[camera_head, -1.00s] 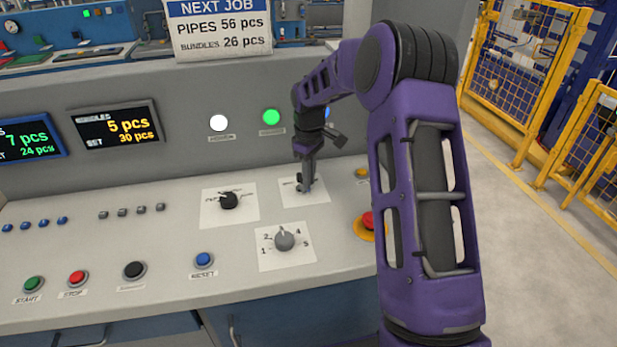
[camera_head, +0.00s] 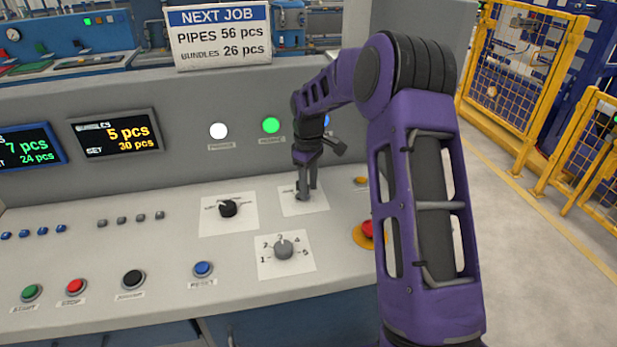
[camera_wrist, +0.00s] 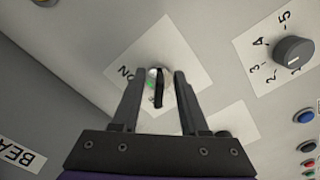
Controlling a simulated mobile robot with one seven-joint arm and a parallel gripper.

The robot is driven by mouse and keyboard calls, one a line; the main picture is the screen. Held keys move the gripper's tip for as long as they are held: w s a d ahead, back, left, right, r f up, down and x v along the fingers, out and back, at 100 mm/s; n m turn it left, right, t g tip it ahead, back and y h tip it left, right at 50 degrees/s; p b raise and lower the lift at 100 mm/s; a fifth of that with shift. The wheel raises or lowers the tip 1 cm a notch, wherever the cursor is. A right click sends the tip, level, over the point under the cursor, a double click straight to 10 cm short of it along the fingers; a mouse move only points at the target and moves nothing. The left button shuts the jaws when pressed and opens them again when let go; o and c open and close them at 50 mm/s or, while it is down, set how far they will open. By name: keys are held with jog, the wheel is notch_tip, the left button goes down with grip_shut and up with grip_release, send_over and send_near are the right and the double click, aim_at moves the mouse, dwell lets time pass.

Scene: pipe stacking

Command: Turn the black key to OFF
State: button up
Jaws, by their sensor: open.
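The black key (camera_wrist: 159,92) sits in a round silver lock on a white label plate (camera_wrist: 200,60) in the wrist view. Part of the word ON shows to the left of the lock, with a small green mark at the lock's edge. My gripper (camera_wrist: 158,76) is open, with one finger on each side of the key and a gap to each. In the head view, my gripper (camera_head: 306,194) points down at the same plate (camera_head: 318,206) and hides the key. I see no OFF lettering clearly.
A black selector knob (camera_head: 228,208) stands left of the key plate, and a grey numbered knob (camera_head: 284,249) in front of it. A red emergency button (camera_head: 368,230) on a yellow base is close on the right. The blue reset button (camera_head: 203,269) lies front left.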

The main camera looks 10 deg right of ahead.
notch_tip(320, 180, up, 17)
jog(key=shift+r, duration=0.2)
dwell(0.5)
